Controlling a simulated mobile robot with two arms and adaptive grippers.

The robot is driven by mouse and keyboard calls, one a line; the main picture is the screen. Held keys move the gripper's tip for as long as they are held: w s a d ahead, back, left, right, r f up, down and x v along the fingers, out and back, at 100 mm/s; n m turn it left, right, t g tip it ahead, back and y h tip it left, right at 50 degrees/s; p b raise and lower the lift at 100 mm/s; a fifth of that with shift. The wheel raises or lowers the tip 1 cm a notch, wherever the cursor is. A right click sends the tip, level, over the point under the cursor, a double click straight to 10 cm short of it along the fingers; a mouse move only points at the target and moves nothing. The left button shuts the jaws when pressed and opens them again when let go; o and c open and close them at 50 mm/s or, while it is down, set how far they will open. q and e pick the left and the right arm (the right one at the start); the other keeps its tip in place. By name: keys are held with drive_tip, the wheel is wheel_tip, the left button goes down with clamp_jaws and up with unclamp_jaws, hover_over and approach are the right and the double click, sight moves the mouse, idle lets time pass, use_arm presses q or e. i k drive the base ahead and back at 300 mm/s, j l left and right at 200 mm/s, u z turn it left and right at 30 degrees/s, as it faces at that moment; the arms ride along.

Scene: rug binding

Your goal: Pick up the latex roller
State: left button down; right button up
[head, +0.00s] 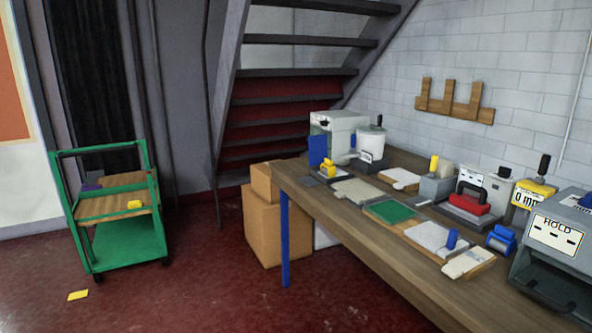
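A small blue roller-like object (501,240) lies on the wooden workbench (385,262), left of the grey machine marked HOLD. I cannot tell for sure which of these is the latex roller. Neither of my grippers shows in the head view.
The grey HOLD machine (552,245) stands at the bench's near right. Along the bench are a red-handled block (470,200), a green panel (390,211) and a white bucket (371,143). A green cart (128,250) stands left; the red floor between is mostly clear.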

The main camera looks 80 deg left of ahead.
sight(327, 168)
drive_tip(key=u, duration=2.5)
drive_tip(key=i+j+z, duration=0.1)
drive_tip(key=i+j, duration=0.15)
drive_tip(key=i, duration=0.15)
drive_tip(key=i+j+z, duration=0.1)
drive_tip(key=i+j, duration=0.15)
drive_tip(key=i, duration=0.2)
